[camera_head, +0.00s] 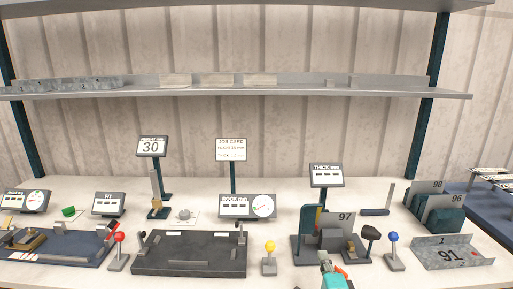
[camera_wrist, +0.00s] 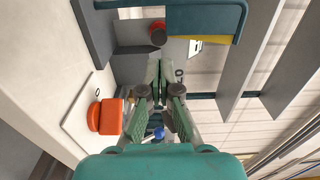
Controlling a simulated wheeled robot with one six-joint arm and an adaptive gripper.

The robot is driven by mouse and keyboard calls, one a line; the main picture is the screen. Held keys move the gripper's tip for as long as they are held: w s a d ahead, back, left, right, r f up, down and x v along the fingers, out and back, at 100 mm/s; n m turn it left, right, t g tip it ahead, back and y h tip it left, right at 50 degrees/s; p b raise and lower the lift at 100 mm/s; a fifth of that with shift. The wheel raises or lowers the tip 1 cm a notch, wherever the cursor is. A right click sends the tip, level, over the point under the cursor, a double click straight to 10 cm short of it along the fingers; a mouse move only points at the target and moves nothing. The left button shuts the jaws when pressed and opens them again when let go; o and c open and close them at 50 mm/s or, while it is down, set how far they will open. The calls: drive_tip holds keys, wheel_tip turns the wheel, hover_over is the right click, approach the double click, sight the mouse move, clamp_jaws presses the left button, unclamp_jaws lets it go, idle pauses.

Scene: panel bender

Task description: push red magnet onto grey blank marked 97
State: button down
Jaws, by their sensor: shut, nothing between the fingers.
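The grey blank marked 97 (camera_head: 345,218) stands upright in the dark fixture (camera_head: 305,248) at right of centre in the head view. My gripper (camera_wrist: 159,70) is shut and empty, with its fingertips close together. In the head view my gripper (camera_head: 325,262) is low in front of that fixture. A small red round piece (camera_wrist: 157,33) shows just beyond the fingertips in the wrist view, beside a teal part. A larger orange-red piece (camera_wrist: 108,116) sits to the left, against a pale plate. I cannot tell for sure which is the magnet, or whether either touches the blank.
A yellow-knobbed stand (camera_head: 269,247) is left of the fixture. A black knob (camera_head: 371,233) and a blue-knobbed stand (camera_head: 393,237) are to its right.

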drive_tip(key=shift+s, duration=1.5)
drive_tip(key=s+f+n+g, duration=0.1)
drive_tip(key=s+f+n, duration=0.45)
drive_tip(key=s, duration=0.75)
drive_tip(key=s+f+n+g, duration=0.1)
drive_tip(key=s+f+n, duration=0.2)
drive_tip(key=s+f, duration=0.8)
drive_tip(key=s+r+n, duration=0.2)
drive_tip(key=s+n, duration=0.1)
drive_tip(key=s, duration=0.6)
drive_tip(key=s+r+n, duration=0.2)
drive_tip(key=s+n, duration=0.1)
drive_tip(key=s, duration=0.5)
drive_tip(key=s+r+n+g, duration=0.1)
drive_tip(key=s+r+n, duration=0.1)
drive_tip(key=s, duration=0.7)
drive_tip(key=shift+s+n, duration=0.35)
drive_tip(key=shift+n, duration=0.4)
